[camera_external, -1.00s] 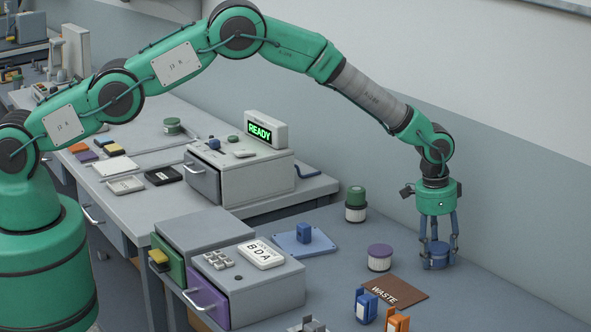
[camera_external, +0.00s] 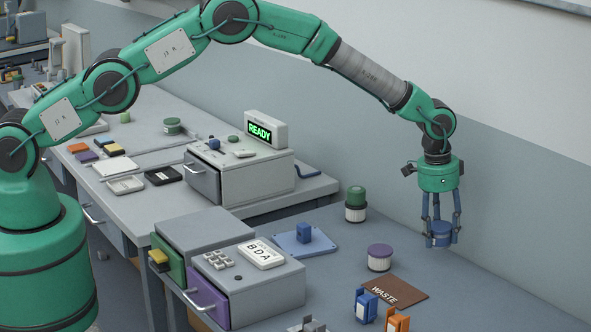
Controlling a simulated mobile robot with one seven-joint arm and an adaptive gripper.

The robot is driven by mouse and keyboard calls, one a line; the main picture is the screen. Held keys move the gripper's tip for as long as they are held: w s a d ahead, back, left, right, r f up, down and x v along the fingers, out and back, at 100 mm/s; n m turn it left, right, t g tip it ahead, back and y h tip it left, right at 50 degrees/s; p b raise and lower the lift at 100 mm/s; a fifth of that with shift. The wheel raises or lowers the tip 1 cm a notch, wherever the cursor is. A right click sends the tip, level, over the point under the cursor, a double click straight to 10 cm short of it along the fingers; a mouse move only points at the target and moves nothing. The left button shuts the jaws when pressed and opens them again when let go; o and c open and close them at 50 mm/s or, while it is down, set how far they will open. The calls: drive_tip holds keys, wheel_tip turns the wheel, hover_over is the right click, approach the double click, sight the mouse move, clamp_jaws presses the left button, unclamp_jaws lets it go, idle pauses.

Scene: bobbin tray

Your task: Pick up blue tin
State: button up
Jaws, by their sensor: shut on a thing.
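The blue tin (camera_external: 442,231) is a short round tin near the back right of the bench. My gripper (camera_external: 441,236) points straight down with its blue fingers around the tin's sides and is shut on it. The tin appears raised above the bench top, close to the back wall. Its far side is hidden by the fingers.
A purple-topped tin (camera_external: 380,257) stands to the left, with a green-topped tin (camera_external: 355,205) farther back. A brown WASTE mat (camera_external: 396,292) lies in front. Blue and orange holders (camera_external: 366,305) stand at the front edge. The bench at right is clear.

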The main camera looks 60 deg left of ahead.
sight(443, 226)
drive_tip(key=shift+r, duration=2.15)
drive_tip(key=shift+s, duration=0.1)
